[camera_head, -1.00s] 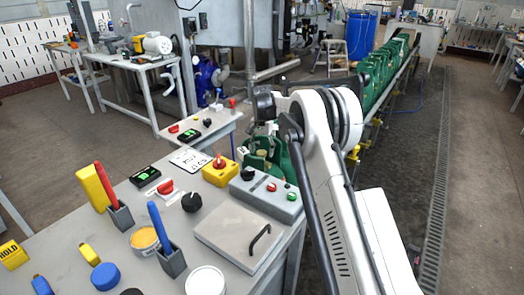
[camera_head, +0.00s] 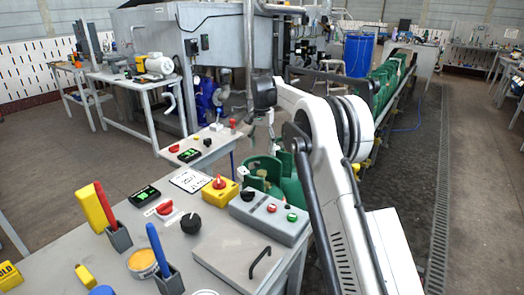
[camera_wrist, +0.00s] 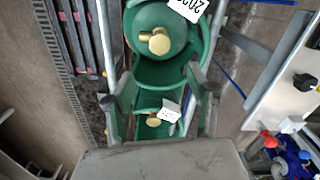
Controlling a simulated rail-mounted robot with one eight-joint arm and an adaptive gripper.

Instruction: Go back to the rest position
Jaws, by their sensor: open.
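My gripper (camera_wrist: 158,102) is open, with its two fingers spread in the wrist view and nothing held between them. Beyond the fingers is a green cylinder (camera_wrist: 178,72) with a brass valve and a white tag. A second green cylinder (camera_wrist: 147,128), also with a brass valve and a white tag, is partly hidden by the gripper body. In the head view, my arm reaches over the near end of the conveyor, and green cylinders (camera_head: 264,165) stand below its wrist. The gripper's fingers are hard to make out there.
A control table with a yellow switch box (camera_head: 220,191), a grey button box (camera_head: 270,217) and a hinged plate (camera_head: 240,249) stands left of my arm. More green cylinders (camera_head: 385,85) line the conveyor behind. A blue barrel (camera_head: 359,54) stands further back. The floor at right is clear.

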